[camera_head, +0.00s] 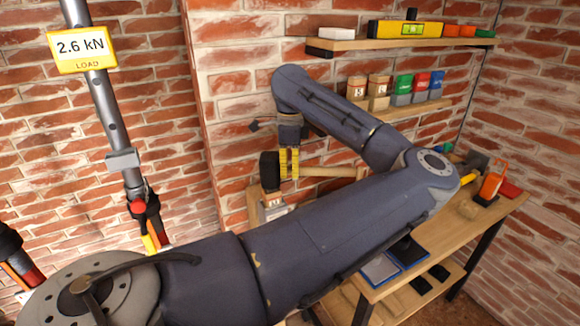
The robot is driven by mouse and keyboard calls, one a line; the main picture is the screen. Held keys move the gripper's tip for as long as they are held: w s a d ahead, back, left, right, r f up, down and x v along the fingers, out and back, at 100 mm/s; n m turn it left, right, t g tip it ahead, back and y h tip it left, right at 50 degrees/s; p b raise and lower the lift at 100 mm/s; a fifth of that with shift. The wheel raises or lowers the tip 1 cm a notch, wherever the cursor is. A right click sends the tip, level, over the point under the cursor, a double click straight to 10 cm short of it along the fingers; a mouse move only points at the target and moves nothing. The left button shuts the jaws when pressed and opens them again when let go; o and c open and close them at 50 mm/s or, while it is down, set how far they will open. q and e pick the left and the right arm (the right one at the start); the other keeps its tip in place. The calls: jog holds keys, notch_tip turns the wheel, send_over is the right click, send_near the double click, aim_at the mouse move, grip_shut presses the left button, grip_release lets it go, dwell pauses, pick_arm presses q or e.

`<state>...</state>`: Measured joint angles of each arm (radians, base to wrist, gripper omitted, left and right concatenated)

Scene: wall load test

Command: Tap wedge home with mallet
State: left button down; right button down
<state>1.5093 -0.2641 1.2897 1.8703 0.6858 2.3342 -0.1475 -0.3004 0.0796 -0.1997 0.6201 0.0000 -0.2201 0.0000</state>
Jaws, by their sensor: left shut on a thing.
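The mallet has a black head (270,171) and a wooden handle (330,171), near the middle of the head view. My left gripper (289,163), with yellow-marked fingers, points down and is shut on the mallet's handle close to the head. The handle lies roughly level, its far end running behind my left arm. A grey steel prop (110,125) stands at the left with a yellow load display (81,49) reading 2.6 kN. A red, black and yellow fitting (149,222) is at its lower end. I cannot make out a wedge for certain. My right gripper is not in view.
My left arm crosses the view and hides part of the wooden workbench (500,212). An orange tool (491,181) stands on the bench. Two wall shelves above hold a yellow spirit level (405,29) and several small containers. A brick wall corner stands behind the mallet.

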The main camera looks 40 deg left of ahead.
pick_arm(q)
jog(key=shift+f, duration=0.8)
jog(key=shift+r, duration=1.3)
jog(key=shift+f, duration=0.1)
jog(key=shift+f, duration=0.3)
jog(key=shift+f, duration=0.15)
